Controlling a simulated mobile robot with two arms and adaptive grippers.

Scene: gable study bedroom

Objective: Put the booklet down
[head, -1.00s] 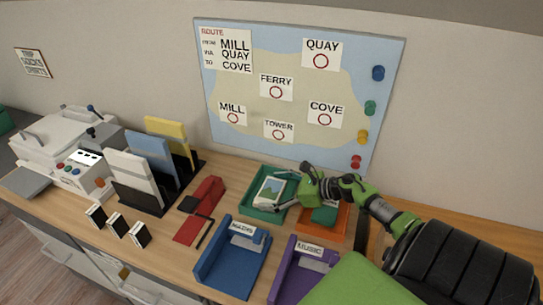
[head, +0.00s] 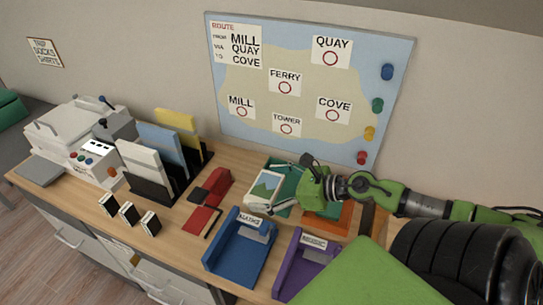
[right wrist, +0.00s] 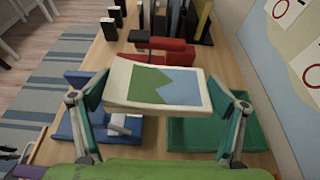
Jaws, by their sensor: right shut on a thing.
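The booklet (head: 265,187) is white-edged with a green and blue picture on its cover. My right gripper (head: 283,189) is shut on it, and in the right wrist view a finger lies along each side of the booklet (right wrist: 165,83). It is held face up above the desk, near the left side of the green tray (head: 290,178). In the right wrist view it covers part of the gap between the green tray (right wrist: 190,135) and the blue tray (right wrist: 68,138). My left gripper is not in view.
A labelled blue tray (head: 212,252) and purple tray (head: 283,285) stand at the front; an orange tray (head: 345,217) is right of the green one. A red stapler-like thing (head: 216,185), red pad (head: 200,220) and file rack (head: 155,190) stand left. The map board (head: 300,70) is behind.

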